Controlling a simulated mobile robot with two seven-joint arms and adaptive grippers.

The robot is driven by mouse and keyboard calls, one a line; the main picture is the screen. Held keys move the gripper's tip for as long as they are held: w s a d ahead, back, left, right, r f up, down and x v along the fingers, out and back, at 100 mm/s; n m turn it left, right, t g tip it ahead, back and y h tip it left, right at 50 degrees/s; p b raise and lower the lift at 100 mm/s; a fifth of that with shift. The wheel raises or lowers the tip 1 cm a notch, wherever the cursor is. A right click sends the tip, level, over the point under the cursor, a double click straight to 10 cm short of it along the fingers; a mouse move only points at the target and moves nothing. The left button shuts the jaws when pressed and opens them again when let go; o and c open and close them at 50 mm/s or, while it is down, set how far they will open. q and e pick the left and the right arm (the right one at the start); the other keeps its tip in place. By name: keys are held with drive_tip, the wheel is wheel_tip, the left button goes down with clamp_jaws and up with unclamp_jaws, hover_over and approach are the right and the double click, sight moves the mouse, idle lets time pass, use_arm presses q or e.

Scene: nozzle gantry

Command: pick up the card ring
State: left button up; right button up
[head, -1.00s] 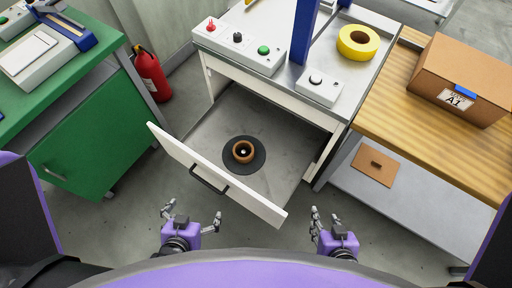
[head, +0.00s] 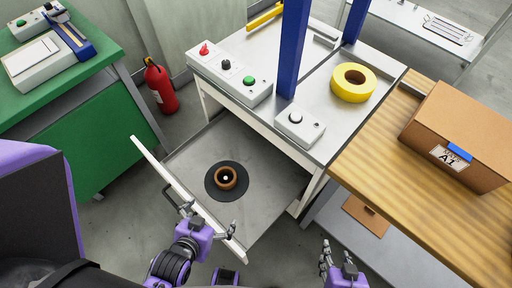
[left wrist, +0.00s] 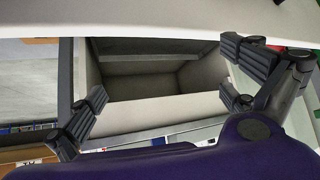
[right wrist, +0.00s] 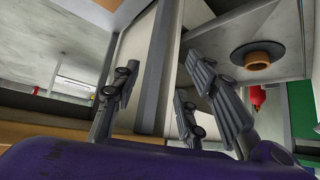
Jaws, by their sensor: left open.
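The card ring (head: 226,178) is a short brown ring. It sits on a dark round disc (head: 212,190) on the floor of the open drawer (head: 262,190). In the right wrist view the ring (right wrist: 257,66) shows upside down with the disc. My left gripper (head: 209,218) is open and empty at the drawer's front panel, apart from the ring. In the left wrist view its fingers (left wrist: 165,108) are spread, and the ring is not seen there. My right gripper (head: 336,262) is open and empty, low and to the right of the drawer.
The drawer's white front panel (head: 165,178) with a dark handle stands between me and the ring. Above the drawer are a control box (head: 228,75), blue posts (head: 292,50) and a yellow ring (head: 353,83). A wooden bench with a carton (head: 458,130) is at right.

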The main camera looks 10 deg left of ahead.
use_arm(q)
drive_tip(key=w+d+f+m+g+h+b, duration=0.1)
drive_tip(key=w+d+f+m+h+b, duration=0.25)
drive_tip(key=w+d, duration=0.35)
drive_tip(key=w+d+f+m+h+b, duration=0.2)
drive_tip(key=w+d+f+m+b, duration=0.3)
drive_tip(key=w, duration=0.4)
drive_tip(key=n+g+y+b, duration=0.3)
drive_tip(key=g+y+b, duration=0.1)
drive_tip(key=b, duration=0.1)
approach(227, 177)
drive_tip(key=b+x, duration=0.2)
drive_tip(key=x, duration=0.5)
drive_tip(key=shift+w+f, duration=0.1)
drive_tip(key=shift+f, duration=0.1)
drive_tip(key=shift+w+f+h, duration=0.2)
drive_tip(key=shift+f+h, duration=0.05)
drive_tip(key=shift+f, duration=0.1)
use_arm(e)
drive_tip(key=s+f, duration=0.2)
drive_tip(key=f, duration=0.6)
drive_tip(key=s+f+g, duration=0.1)
drive_tip(key=s+f, duration=0.2)
drive_tip(key=f, duration=0.4)
drive_tip(key=shift+f+g, duration=0.3)
drive_tip(key=shift+f, duration=0.05)
